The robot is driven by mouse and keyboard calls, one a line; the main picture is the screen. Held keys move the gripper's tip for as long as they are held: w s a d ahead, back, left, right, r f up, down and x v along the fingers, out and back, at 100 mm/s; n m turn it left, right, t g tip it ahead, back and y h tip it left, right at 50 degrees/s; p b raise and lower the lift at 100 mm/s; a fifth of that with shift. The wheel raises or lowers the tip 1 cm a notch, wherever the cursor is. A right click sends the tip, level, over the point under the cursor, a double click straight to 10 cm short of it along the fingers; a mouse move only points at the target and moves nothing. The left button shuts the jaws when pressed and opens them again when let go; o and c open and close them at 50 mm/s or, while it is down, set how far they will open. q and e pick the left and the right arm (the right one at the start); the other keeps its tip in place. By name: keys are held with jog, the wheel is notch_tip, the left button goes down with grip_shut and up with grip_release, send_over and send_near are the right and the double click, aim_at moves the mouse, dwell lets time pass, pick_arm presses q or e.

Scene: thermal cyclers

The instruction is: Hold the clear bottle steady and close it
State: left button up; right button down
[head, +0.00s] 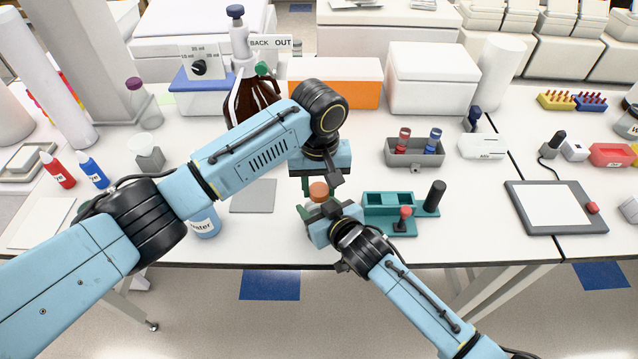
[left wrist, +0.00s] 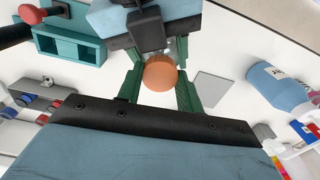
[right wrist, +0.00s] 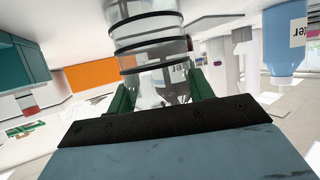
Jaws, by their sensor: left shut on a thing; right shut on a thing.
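The clear bottle (right wrist: 152,55) stands between the green fingers of my right gripper (right wrist: 158,98), which is shut on its side. In the head view, my right gripper (head: 318,215) reaches in from the front. The orange cap (head: 318,190) is directly over the bottle's top, and it also shows in the left wrist view (left wrist: 160,74). My left gripper (left wrist: 158,90) comes from above, with its green fingers shut on the cap's sides. I cannot tell whether the cap is seated on the neck. Most of the bottle is hidden in the head view.
A teal rack (head: 388,199) with a red-topped plunger (head: 405,213) stands just right of the bottle. A blue water bottle (head: 205,222) and a grey pad (head: 253,196) are to the left. A grey bin (head: 414,156) with tubes is behind at right.

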pick_arm(q)
jog(key=shift+m, duration=1)
jog(key=o, duration=1.1)
jog(key=shift+r, duration=2.25)
jog(key=shift+c, duration=0.5)
